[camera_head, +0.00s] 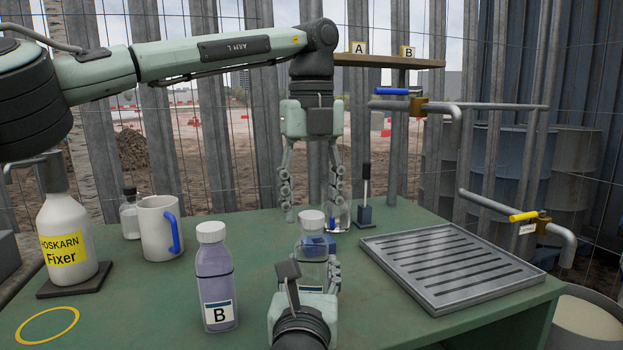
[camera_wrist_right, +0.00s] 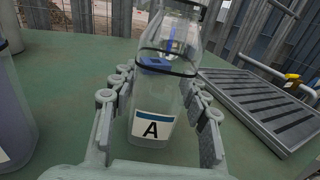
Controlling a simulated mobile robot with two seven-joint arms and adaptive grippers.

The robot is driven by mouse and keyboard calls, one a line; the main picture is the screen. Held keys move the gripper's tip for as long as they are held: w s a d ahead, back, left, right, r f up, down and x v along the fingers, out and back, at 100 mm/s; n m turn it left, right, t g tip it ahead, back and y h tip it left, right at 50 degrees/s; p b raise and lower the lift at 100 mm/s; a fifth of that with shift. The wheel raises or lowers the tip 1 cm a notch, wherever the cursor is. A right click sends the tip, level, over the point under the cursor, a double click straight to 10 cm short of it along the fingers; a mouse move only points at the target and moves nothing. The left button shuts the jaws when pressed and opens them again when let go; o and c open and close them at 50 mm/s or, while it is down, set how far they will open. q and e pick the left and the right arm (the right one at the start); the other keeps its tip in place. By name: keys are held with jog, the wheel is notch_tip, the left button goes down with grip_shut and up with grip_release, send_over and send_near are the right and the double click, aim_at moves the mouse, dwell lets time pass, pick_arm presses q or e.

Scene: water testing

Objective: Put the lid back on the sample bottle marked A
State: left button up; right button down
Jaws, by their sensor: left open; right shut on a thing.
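Sample bottle A (camera_head: 313,270) is clear and stands upright on the green table; its label A (camera_wrist_right: 152,129) shows in the right wrist view. A white lid (camera_head: 312,220) sits on its mouth in the head view; I cannot tell how tight it is. The right wrist view cuts off the bottle's top. My right gripper (camera_head: 312,279) is shut around the bottle's body, with one finger on each side in the right wrist view (camera_wrist_right: 155,80). My left gripper (camera_head: 311,203) is above and behind the lid, pointing down, its fingers apart and empty.
Capped bottle B (camera_head: 215,285) stands close left. A mug (camera_head: 160,228), a small dark-capped bottle (camera_head: 130,214) and a Fixer bottle (camera_head: 67,235) are farther left. A glass beaker (camera_head: 338,218) and probe stand (camera_head: 365,212) are behind. A slotted tray (camera_head: 448,262) lies right, below taps.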

pick_arm(q)
jog(key=shift+f, duration=0.4)
jog(key=shift+c, duration=0.3)
